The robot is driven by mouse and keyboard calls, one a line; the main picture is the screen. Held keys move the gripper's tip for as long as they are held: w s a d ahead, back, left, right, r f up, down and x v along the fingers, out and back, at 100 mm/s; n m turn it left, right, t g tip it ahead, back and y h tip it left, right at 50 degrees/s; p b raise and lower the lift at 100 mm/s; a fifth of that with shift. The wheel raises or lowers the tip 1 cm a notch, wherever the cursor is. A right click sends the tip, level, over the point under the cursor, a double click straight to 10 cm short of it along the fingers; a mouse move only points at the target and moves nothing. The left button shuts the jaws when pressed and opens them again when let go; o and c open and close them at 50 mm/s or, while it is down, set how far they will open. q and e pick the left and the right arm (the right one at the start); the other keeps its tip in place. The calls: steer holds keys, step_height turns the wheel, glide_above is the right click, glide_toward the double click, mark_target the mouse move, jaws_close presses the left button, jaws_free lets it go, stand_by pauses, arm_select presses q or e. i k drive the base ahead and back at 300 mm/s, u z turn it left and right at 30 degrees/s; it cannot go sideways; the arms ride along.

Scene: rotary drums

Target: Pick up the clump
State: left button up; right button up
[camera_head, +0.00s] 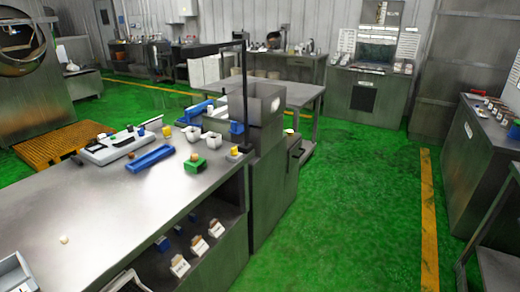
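A small pale beige lump (64,239) lies alone on the bare front left part of the steel table (95,205); it looks like the clump, but it is too small to make out its texture. A second, brownish lump (195,157) sits on a green block-like holder (194,168) near the table's right edge. I cannot tell for certain which one the task names. Neither of my grippers can be made out in the head view, and nothing is seen touching either lump.
A grey tray (14,272) is cut off at the lower left corner. A blue tray (150,158), a grey instrument (112,146) and white cups (192,133) stand farther back. A dark post (245,85) rises at the table's far right corner. Green floor is clear to the right.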

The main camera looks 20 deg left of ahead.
mark_target(194, 157)
steer(key=z, duration=0.55)
steer(key=i, duration=1.9)
steer(key=u, duration=1.25)
steer(key=i, duration=0.65)
steer(key=u, duration=0.75)
